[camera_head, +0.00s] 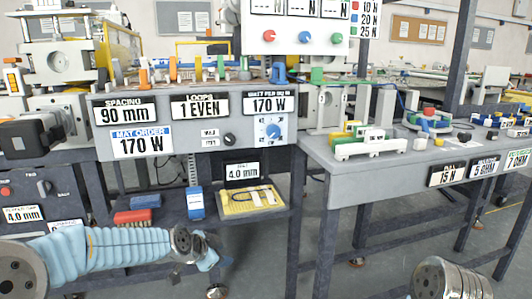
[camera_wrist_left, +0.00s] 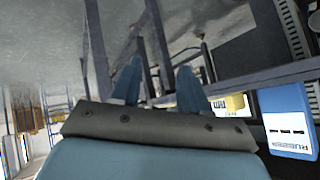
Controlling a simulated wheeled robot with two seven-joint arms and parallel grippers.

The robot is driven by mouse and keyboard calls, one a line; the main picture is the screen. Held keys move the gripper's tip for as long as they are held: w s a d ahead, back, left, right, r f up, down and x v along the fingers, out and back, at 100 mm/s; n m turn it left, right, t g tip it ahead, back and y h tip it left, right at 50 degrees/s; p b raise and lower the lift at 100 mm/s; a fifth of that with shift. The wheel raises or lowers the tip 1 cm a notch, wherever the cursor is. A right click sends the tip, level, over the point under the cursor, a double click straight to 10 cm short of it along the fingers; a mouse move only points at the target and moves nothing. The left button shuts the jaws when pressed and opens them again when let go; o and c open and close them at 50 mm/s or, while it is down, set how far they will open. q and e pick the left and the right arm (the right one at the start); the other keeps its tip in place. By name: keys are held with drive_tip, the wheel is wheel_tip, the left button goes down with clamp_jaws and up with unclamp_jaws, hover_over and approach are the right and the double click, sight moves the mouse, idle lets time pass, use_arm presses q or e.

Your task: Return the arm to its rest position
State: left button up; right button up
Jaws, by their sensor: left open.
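My left arm comes in from the lower left in a pale blue sleeve. My left gripper (camera_head: 208,262) is low, in front of the machine's lower shelf and clear of it. In the left wrist view the two blue fingers of the left gripper (camera_wrist_left: 158,88) stand apart with nothing held between them. Part of my right arm (camera_head: 447,281) shows at the bottom right edge; its gripper is out of the frame.
A machine panel (camera_head: 185,125) with labels and a dial stands above a lower shelf. The shelf holds a yellow tray (camera_head: 252,203), a red brush (camera_head: 133,216) and a blue block (camera_head: 146,201). A grey bench (camera_head: 375,170) is at right. Open floor lies between its legs.

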use_arm(q)
drive_tip(key=s+f+n+g, duration=0.2)
drive_tip(key=s+f+n, duration=0.3)
drive_tip(key=f, duration=1)
drive_tip(key=s+f+n+g, duration=0.2)
drive_tip(key=s+f+n, duration=0.2)
drive_tip(key=s+f, duration=0.5)
drive_tip(key=s+f+n+g, duration=0.3)
drive_tip(key=s+f, duration=0.6)
drive_tip(key=s, duration=0.8)
drive_tip(key=shift+s+d+n+y, duration=0.25)
drive_tip(key=shift+d+n+y, duration=0.2)
drive_tip(key=shift+n, duration=0.35)
drive_tip(key=shift+f, duration=0.1)
